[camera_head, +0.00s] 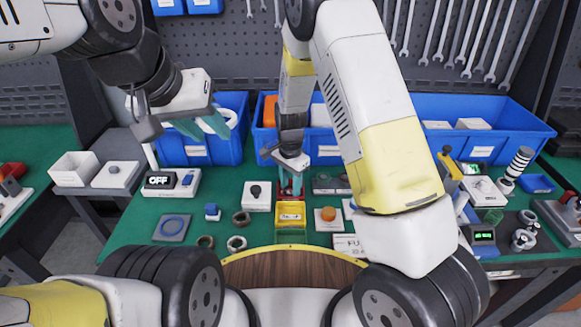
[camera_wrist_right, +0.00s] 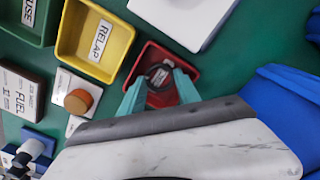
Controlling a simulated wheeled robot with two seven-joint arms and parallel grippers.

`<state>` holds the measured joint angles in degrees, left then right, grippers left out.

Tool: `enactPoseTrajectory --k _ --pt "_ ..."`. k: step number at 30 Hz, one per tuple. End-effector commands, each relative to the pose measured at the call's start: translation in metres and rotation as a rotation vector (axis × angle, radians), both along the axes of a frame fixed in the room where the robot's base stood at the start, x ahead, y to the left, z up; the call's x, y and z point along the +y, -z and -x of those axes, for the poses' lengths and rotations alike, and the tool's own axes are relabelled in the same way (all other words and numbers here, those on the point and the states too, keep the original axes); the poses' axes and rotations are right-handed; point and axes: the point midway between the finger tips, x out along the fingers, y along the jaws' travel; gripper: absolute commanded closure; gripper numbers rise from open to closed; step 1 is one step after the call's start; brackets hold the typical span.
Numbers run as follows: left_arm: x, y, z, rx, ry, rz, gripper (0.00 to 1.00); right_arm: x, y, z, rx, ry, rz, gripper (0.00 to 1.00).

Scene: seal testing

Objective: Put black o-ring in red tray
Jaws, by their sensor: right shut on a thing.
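The red tray (camera_wrist_right: 148,60) is a small open bin beside the yellow tray in the right wrist view. It is partly hidden behind my right gripper in the head view. My right gripper (camera_wrist_right: 158,84) is over the red tray, its teal fingertips shut on a black o-ring (camera_wrist_right: 157,74). The ring appears over the tray's inside; I cannot tell whether it touches the floor. In the head view my right gripper (camera_head: 291,185) points down behind the yellow tray. My left gripper (camera_head: 201,127) is open and empty, raised in front of the left blue bin.
A yellow tray (camera_wrist_right: 93,40) and a green tray (camera_head: 290,237) stand in line in front of the red one. Several loose rings, including one ring (camera_head: 241,218), lie to the left. A white device (camera_head: 170,183) reads OFF. Blue bins (camera_head: 487,140) line the back.

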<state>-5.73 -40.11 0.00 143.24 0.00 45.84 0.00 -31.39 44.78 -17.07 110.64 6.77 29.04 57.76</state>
Motion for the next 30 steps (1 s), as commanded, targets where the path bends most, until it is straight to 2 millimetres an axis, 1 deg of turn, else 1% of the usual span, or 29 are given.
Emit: enactPoseTrajectory --k 3,4,5,14,17,20,27,30 --pt "0.0 0.0 0.0 0.0 0.0 0.0 0.64 0.0 0.003 0.0 0.001 0.0 0.001 1.0" --pt "0.0 0.0 0.0 0.0 0.0 0.0 0.64 0.0 0.003 0.0 0.0 0.0 0.0 0.55" --pt "0.0 0.0 0.0 0.0 0.0 0.0 0.64 0.0 0.003 0.0 0.0 0.0 0.0 0.52" --pt "0.0 0.0 0.0 0.0 0.0 0.0 0.64 0.0 0.002 0.0 0.0 0.0 0.0 0.52" --pt "0.0 0.0 0.0 0.0 0.0 0.0 0.64 0.0 -0.005 0.0 -0.001 0.0 0.0 0.52" --pt "0.0 0.0 0.0 0.0 0.0 0.0 0.64 0.0 -0.019 -0.001 -0.004 0.0 -0.002 0.52" --pt "0.0 0.0 0.0 0.0 0.0 0.0 0.64 0.001 -0.072 -0.001 -0.005 -0.002 -0.002 0.52" --pt "0.0 0.0 0.0 0.0 0.0 0.0 0.64 0.001 -0.091 -0.001 -0.004 0.0 -0.003 0.52"
